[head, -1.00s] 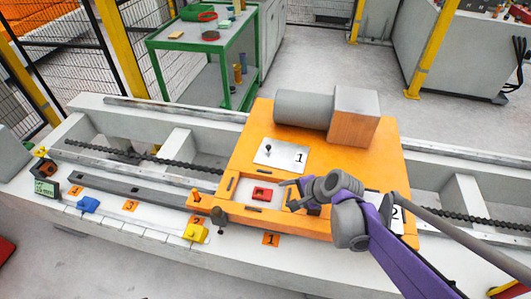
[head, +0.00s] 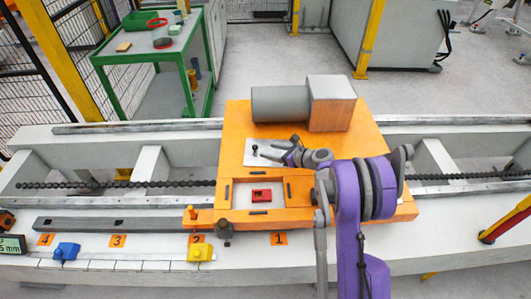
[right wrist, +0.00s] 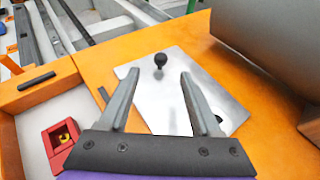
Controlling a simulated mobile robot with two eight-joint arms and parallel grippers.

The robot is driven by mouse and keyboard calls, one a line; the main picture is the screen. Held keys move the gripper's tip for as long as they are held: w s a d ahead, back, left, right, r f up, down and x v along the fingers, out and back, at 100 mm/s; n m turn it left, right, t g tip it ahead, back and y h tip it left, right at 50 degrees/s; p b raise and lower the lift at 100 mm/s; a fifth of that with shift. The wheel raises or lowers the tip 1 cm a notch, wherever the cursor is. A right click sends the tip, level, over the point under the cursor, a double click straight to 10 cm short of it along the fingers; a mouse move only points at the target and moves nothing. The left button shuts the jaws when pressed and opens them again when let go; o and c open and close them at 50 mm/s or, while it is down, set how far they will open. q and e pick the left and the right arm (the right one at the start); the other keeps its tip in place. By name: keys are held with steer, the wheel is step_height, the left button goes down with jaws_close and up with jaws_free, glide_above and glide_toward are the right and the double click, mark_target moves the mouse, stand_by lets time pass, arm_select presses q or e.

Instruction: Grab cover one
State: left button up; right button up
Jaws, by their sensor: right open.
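Cover one, a flat pale metal plate (head: 252,160) with a small black knob (head: 254,148), lies on the orange carriage (head: 236,118). It also shows in the right wrist view (right wrist: 165,95), with its knob (right wrist: 160,61) upright. My right gripper (head: 279,148) is open and empty above the plate. In the right wrist view its two fingers (right wrist: 159,76) reach toward the knob, which appears between and just past the tips. The gripper hides the plate's right part in the head view. My left gripper is not in view.
A grey cylinder with an orange-brown block (head: 331,103) stands behind the plate. A red part (head: 261,195) sits in the open recess in front. A blue block (head: 66,251) and yellow block (head: 200,252) lie along the front ledge.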

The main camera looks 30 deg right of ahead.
mark_target(257, 148)
steer(key=b+x, duration=0.1)
steer(key=x, duration=0.8)
steer(key=shift+w+f, duration=0.15)
steer(key=shift+f, duration=0.1)
jaws_close()
